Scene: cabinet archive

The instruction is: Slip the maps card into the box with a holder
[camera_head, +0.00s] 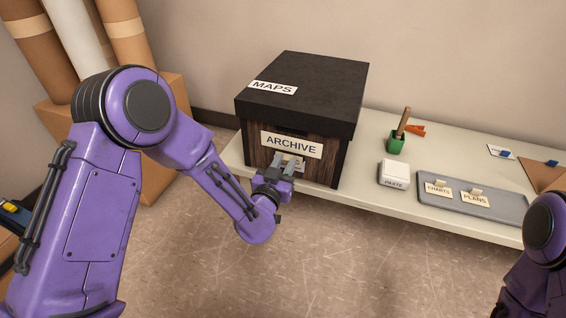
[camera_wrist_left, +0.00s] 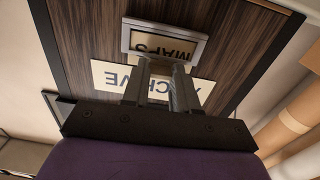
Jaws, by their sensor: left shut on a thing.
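The wooden box (camera_head: 315,172) with a black lid stands on the shelf and bears an ARCHIVE label (camera_head: 291,144). A grey metal holder (camera_wrist_left: 165,22) is on its front and also shows partly behind my gripper in the head view. The tan maps card (camera_wrist_left: 160,46) appears within the holder's frame in the left wrist view, its print upside down. My left gripper (camera_wrist_left: 160,68) is shut on the card's edge, right at the holder; its fingers hide part of the card. How deep the card sits is unclear. My right gripper is out of view.
A MAPS label (camera_head: 273,88) is on the black lid. Right of the box are a white PASTE container (camera_head: 393,173), a green cup (camera_head: 396,145) and a grey tray (camera_head: 510,210) with CHARTS (camera_head: 438,189) and PLANS (camera_head: 475,198) cards. Cardboard tubes (camera_head: 45,45) stand at left.

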